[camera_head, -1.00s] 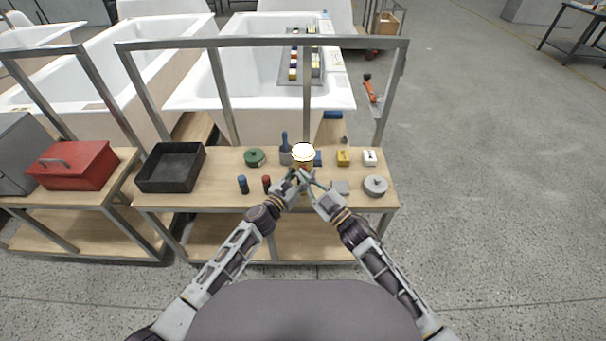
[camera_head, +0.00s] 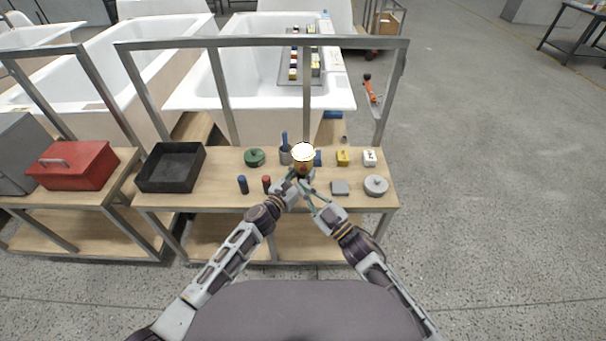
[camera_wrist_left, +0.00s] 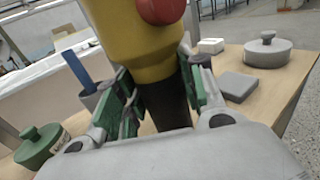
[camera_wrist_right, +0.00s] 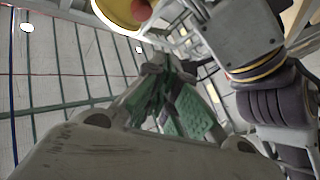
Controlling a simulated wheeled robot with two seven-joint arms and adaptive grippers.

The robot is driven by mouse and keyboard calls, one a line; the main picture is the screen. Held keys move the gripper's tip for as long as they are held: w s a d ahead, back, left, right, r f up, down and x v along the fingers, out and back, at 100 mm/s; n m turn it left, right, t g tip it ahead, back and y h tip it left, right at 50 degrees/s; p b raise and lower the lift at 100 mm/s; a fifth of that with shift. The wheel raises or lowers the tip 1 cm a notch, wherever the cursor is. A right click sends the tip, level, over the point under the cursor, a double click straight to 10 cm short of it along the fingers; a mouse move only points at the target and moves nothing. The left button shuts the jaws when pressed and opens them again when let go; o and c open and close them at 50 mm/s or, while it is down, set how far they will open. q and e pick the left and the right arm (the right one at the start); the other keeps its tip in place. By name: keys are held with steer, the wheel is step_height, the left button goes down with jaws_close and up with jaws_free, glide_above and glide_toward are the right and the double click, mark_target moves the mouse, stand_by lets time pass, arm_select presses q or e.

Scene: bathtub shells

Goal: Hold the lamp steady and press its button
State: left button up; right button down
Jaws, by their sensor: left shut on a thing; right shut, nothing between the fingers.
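The lamp (camera_head: 303,163) has a yellow body, a pale bright top and a dark lower part. It stands upright over the front middle of the table. Its red button (camera_wrist_left: 162,10) faces me and also shows in the right wrist view (camera_wrist_right: 141,9). My left gripper (camera_wrist_left: 165,98) is shut around the dark lower part, one green finger on each side. My right gripper (camera_wrist_right: 178,108) is shut and empty, just to the right of and below the lamp, apart from the button. Whether the lamp's base touches the table is hidden.

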steer(key=shift+s, duration=0.95)
arm_select(q)
steer(key=o, duration=1.2)
steer(key=shift+a, duration=0.1)
steer(key=v, duration=1.2)
steer(key=shift+r, duration=0.1)
arm_select(e)
steer(key=shift+w+d, duration=0.1)
